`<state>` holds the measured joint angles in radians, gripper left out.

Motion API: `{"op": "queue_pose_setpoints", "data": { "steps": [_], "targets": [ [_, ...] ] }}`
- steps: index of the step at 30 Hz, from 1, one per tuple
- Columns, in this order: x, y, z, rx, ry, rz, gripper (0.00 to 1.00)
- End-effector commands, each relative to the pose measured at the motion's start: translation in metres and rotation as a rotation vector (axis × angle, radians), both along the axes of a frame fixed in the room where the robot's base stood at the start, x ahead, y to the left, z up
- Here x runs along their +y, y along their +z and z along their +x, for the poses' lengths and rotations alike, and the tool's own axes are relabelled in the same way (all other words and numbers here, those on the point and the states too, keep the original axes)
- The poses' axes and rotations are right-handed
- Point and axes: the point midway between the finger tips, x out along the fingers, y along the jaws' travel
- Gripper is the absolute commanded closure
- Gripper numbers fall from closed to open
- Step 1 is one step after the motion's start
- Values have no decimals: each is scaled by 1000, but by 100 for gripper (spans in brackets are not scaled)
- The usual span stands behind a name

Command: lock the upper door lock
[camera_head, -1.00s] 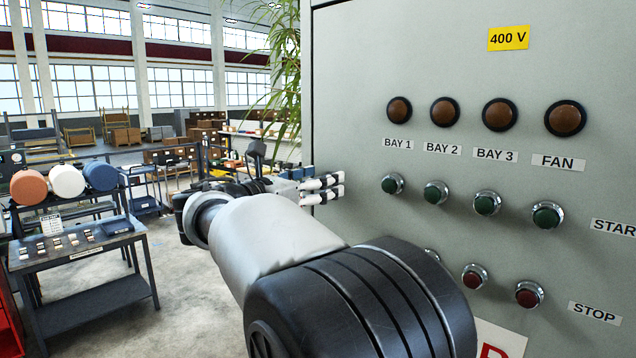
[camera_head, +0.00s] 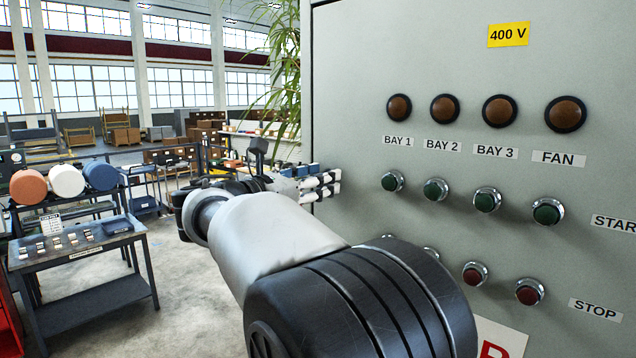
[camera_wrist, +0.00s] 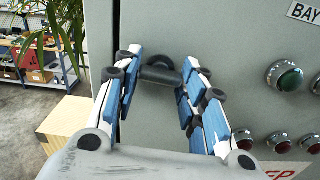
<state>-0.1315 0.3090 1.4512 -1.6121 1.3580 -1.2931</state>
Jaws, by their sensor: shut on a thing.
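The grey cabinet door (camera_head: 350,60) fills the right of the head view. A dark lock handle (camera_wrist: 160,75) shows near the door's left edge in the wrist view, between my fingertips. My gripper (camera_wrist: 157,72) is shut on this handle, with one blue-and-white finger on each side. In the head view, my gripper (camera_head: 320,186) is at the left edge of the cabinet, and the handle itself is hidden there. The exact turn of the lock cannot be told.
Green START buttons (camera_head: 487,201) and red STOP buttons (camera_head: 529,291) stick out of the door to the right. A plant (camera_head: 275,70) hangs by the cabinet's left edge. A light wooden box (camera_wrist: 68,120) stands at lower left in the wrist view. A work table (camera_head: 85,245) stands farther left.

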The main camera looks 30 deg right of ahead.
Motion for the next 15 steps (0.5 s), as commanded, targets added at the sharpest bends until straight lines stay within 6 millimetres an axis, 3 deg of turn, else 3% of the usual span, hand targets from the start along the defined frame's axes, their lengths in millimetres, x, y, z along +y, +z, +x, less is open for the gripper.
{"op": "queue_pose_setpoints", "data": {
  "steps": [15],
  "targets": [
    [0,-2,0,-420,1,151,86]
  ]
}}
